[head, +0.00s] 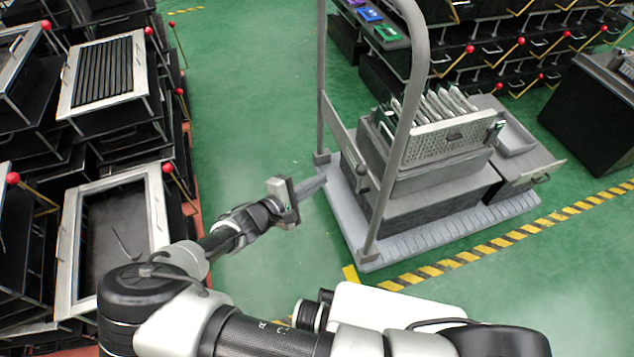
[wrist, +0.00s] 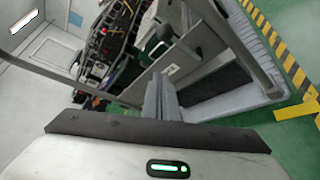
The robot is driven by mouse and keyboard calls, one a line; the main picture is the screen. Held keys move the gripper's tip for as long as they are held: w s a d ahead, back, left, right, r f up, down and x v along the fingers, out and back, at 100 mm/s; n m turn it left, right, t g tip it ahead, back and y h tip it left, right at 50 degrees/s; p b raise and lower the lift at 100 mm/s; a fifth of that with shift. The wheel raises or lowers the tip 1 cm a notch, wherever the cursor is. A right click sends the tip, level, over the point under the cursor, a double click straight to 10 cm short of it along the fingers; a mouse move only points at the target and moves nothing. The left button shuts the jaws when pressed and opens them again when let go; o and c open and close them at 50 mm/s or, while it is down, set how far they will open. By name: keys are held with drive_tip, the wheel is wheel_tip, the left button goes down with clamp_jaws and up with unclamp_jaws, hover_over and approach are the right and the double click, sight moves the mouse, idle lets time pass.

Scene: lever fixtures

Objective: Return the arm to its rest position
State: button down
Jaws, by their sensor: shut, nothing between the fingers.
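My arm reaches forward from the bottom of the head view, bent at the elbow. My gripper (head: 318,181) is at its end, left of the grey cart, with its grey fingers together and nothing between them. In the wrist view the closed fingers (wrist: 160,98) stick up past the gripper's body, in front of the cart's side. In the head view the fingertips are close to the cart's left edge; whether they touch it I cannot tell.
The cart (head: 440,236) has a tall tubular handle (head: 418,80) and carries a grey unit (head: 440,140). Black racks with red-knobbed levers (head: 168,168) stand at left, more at the back right. Green floor (head: 240,90) is open between them. Yellow-black tape (head: 480,250) runs along the cart's front.

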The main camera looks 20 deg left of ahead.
idle(0.3)
drive_tip(key=s+d+r+m+g+y, duration=0.35)
drive_tip(key=d+r+m+g, duration=0.85)
drive_tip(key=d+r, duration=0.55)
drive_tip(key=s+d+r+m+t+y, duration=0.25)
drive_tip(key=s+d+r, duration=0.35)
drive_tip(key=s+r, duration=0.3)
drive_tip(key=s+d+r+m+t+y, duration=0.1)
drive_tip(key=s+d+r+m+t, duration=0.15)
drive_tip(key=s+d+r, duration=0.6)
drive_tip(key=w+a+r+p, duration=0.1)
drive_tip(key=r+p, duration=0.9)
drive_tip(key=r, duration=0.2)
drive_tip(key=w+a+r+p, duration=0.1)
drive_tip(key=a+r+p, duration=0.1)
drive_tip(key=r+p, duration=0.9)
drive_tip(key=shift+w+a+r+m+g+p, duration=0.2)
drive_tip(key=shift+w+r+m+g+p, duration=0.1)
drive_tip(key=shift+r, duration=0.4)
